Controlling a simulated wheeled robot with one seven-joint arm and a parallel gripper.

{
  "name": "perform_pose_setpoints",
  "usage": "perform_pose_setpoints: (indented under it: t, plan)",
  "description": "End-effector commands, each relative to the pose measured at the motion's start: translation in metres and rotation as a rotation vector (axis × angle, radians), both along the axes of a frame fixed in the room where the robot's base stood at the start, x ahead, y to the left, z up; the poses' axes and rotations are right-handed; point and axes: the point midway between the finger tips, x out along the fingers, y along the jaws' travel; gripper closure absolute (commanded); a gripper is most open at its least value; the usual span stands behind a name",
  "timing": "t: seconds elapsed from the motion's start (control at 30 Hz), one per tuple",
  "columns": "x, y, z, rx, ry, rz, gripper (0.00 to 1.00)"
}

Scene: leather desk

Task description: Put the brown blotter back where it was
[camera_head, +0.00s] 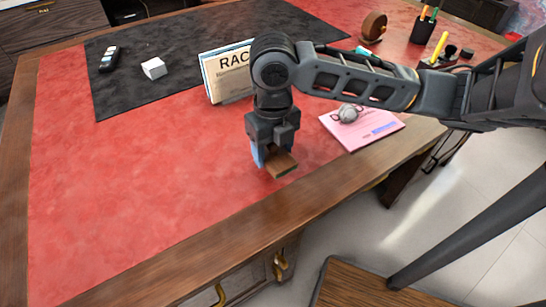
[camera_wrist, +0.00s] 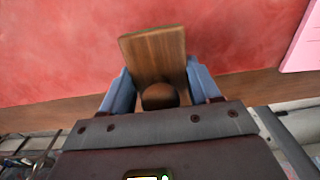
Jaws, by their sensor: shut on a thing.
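The brown blotter (camera_head: 281,165) is a wooden block with a flat plate. In the wrist view the blotter (camera_wrist: 155,55) shows its wood grain and a round dark knob between the fingers. My gripper (camera_head: 270,152) is shut on it, with the blue-grey fingertips on either side; the gripper also shows in the wrist view (camera_wrist: 160,92). It points down over the red leather near the desk's front edge, left of the pink paper. I cannot tell whether the blotter touches the leather or hangs just above it.
A pink paper (camera_head: 362,128) with a grey round object (camera_head: 347,114) lies to the right. A white cube (camera_head: 154,68) and a remote (camera_head: 109,59) lie on the black mat (camera_head: 130,95). The red leather (camera_head: 130,180) at left is clear.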

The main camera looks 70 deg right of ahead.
Motion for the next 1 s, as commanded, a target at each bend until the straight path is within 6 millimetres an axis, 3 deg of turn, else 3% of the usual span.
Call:
perform_pose_setpoints:
  t: [0.23, 0.67, 0.7, 0.93, 1.0]
  plan:
    - [0.000, 0.000, -0.032, 0.002, 0.001, -0.003, 0.67]
    - [0.000, 0.000, -0.039, -0.001, 0.001, 0.000, 0.67]
    - [0.000, 0.000, -0.039, 0.000, 0.001, 0.000, 0.37]
    - [0.000, 0.000, -0.038, 0.001, 0.001, 0.000, 0.15]
    - [0.000, 0.000, -0.038, 0.001, 0.001, 0.000, 0.13]
